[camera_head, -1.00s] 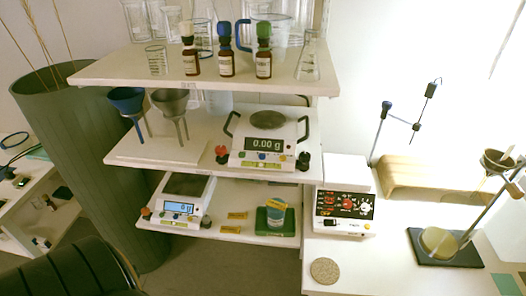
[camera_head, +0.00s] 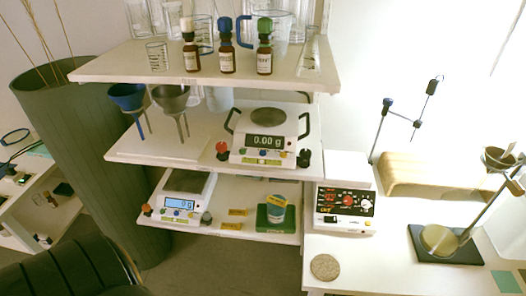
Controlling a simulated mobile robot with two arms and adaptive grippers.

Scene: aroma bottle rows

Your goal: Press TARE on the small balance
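Two balances stand on the shelves, and I cannot tell for sure which one the task calls small. One balance (camera_head: 265,157) is on the middle shelf, white with a round grey pan, black side handles and a dark display reading 0.00 g. Small coloured buttons sit below its display. The other balance (camera_head: 178,210) is on the lower shelf at left, with a square grey pan and a lit blue display reading 0 g. It has small buttons along its front; their lettering is too small to read. Neither of my grippers is in view.
Brown bottles (camera_head: 227,62) and glassware stand on the top shelf (camera_head: 120,72). Two funnels (camera_head: 170,98) are left of the middle balance. A cup on a green base (camera_head: 270,221) is on the lower shelf. A white control box (camera_head: 345,205) and a round disc (camera_head: 325,267) are at right.

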